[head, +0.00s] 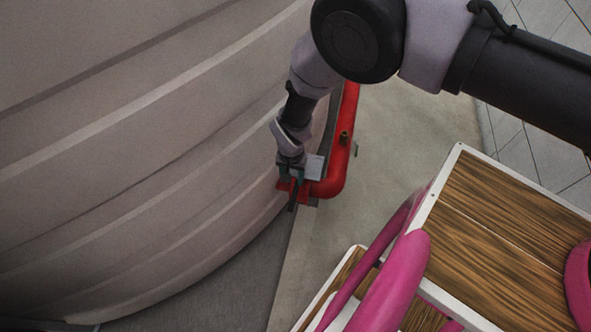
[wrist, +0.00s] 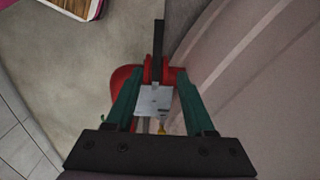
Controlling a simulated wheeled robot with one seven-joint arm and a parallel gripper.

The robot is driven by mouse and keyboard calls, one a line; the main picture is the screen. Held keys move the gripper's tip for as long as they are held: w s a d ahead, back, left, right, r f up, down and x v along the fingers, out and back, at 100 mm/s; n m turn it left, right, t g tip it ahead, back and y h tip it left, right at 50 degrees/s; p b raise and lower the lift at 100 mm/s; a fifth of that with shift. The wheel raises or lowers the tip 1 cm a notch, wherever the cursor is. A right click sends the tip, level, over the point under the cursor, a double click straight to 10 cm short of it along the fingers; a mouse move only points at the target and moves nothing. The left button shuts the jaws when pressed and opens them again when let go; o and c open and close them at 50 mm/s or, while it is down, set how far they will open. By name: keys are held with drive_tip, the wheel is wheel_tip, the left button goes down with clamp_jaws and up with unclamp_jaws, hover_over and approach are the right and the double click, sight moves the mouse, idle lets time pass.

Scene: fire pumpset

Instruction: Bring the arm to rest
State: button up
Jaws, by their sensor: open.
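My arm reaches down from the upper right in the head view. My gripper (head: 296,176) is at the lower end of a red pipe (head: 338,150), close beside the large ribbed tank. In the wrist view my gripper (wrist: 161,78) has its two green fingers apart. A pale grey plate (wrist: 154,100), a red flanged part (wrist: 160,72) and a dark upright bar (wrist: 158,40) show between or just beyond the fingers. I cannot tell whether the fingers touch any of them. Nothing is clearly held.
The ribbed tank (head: 130,150) fills the left side. A wood-topped cart (head: 500,220) with white edges and pink tubes stands at the lower right. Bare floor (head: 400,130) lies between the pipe and the cart.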

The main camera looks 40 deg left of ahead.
drive_tip(key=w+d+r+m+y, duration=0.1)
drive_tip(key=w+r+m, duration=0.1)
drive_tip(key=w+r, duration=1.25)
drive_tip(key=w+d+r+m+y, duration=0.1)
drive_tip(key=w+r, duration=1)
drive_tip(key=r, duration=0.7)
drive_tip(key=w+d+r+m+t+y, duration=0.1)
drive_tip(key=w+d+r, duration=0.35)
drive_tip(key=r, duration=0.25)
drive_tip(key=w+d+r, duration=0.3)
drive_tip(key=d+r, duration=0.2)
drive_tip(key=r, duration=0.2)
drive_tip(key=w+d+r+m+t, duration=0.1)
drive_tip(key=d+r, duration=0.9)
drive_tip(key=d, duration=0.3)
drive_tip(key=d+r+m+t, duration=0.2)
drive_tip(key=d+r, duration=0.8)
drive_tip(key=d, duration=0.3)
drive_tip(key=s+d+r+m+t, duration=0.1)
drive_tip(key=s+d+r, duration=0.1)
drive_tip(key=s+d, duration=0.5)
drive_tip(key=s+d+r+m+t+h, duration=0.1)
drive_tip(key=s+d+r+t, duration=0.1)
drive_tip(key=s+d, duration=0.5)
drive_tip(key=d, duration=0.4)
drive_tip(key=shift+s+d+r, duration=0.25)
drive_tip(key=shift+s+r, duration=0.15)
